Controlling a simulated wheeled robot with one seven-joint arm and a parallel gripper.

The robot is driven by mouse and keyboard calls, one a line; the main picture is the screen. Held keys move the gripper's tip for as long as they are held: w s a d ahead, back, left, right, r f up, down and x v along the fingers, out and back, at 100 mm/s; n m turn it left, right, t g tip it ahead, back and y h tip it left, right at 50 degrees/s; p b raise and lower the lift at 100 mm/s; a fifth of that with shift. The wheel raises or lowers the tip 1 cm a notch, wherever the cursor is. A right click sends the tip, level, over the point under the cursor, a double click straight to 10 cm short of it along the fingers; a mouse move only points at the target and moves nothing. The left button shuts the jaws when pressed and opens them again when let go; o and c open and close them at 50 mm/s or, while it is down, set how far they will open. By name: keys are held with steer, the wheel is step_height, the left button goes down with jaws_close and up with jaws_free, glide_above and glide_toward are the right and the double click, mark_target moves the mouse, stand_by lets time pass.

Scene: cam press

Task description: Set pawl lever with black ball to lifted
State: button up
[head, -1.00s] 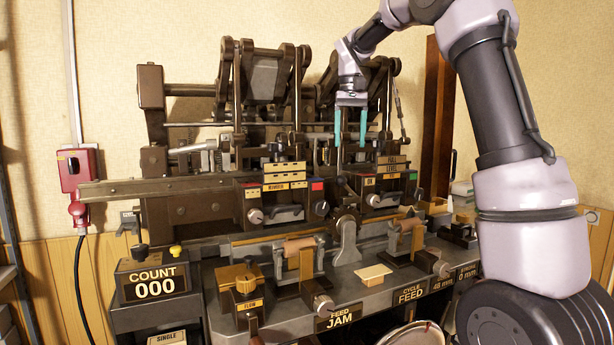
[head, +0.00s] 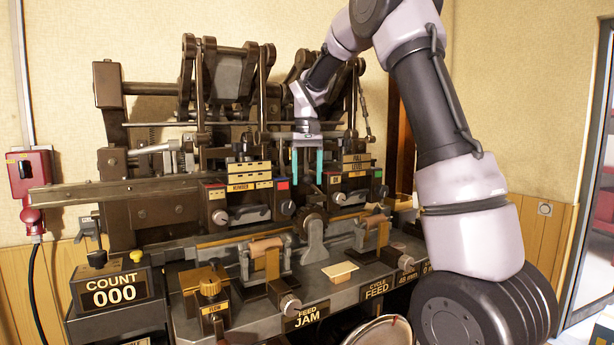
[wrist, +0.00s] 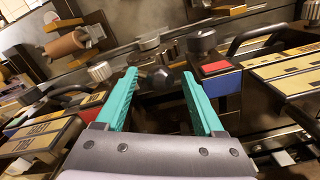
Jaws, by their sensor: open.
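My gripper (head: 308,180) points down, its two teal fingers apart, at the gap between the two front control units of the press. In the wrist view, a dark round ball (wrist: 160,78) shows between and beyond the open fingertips (wrist: 159,74); it looks like the pawl lever's black ball. I see no contact between the fingers and the ball. The lever's arm is mostly hidden, so I cannot tell its position. In the head view I cannot make out this ball clearly behind the fingers.
The left control unit (head: 240,198) and right control unit (head: 355,180) stand close on either side of the fingers. A red button (wrist: 215,68) and a dark knob (wrist: 203,42) are near the right finger. A COUNT box (head: 112,287) stands at the left.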

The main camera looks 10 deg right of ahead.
jaws_close()
steer(key=shift+s+a+f, duration=0.1)
steer(key=shift+a, duration=0.05)
stand_by(1.3)
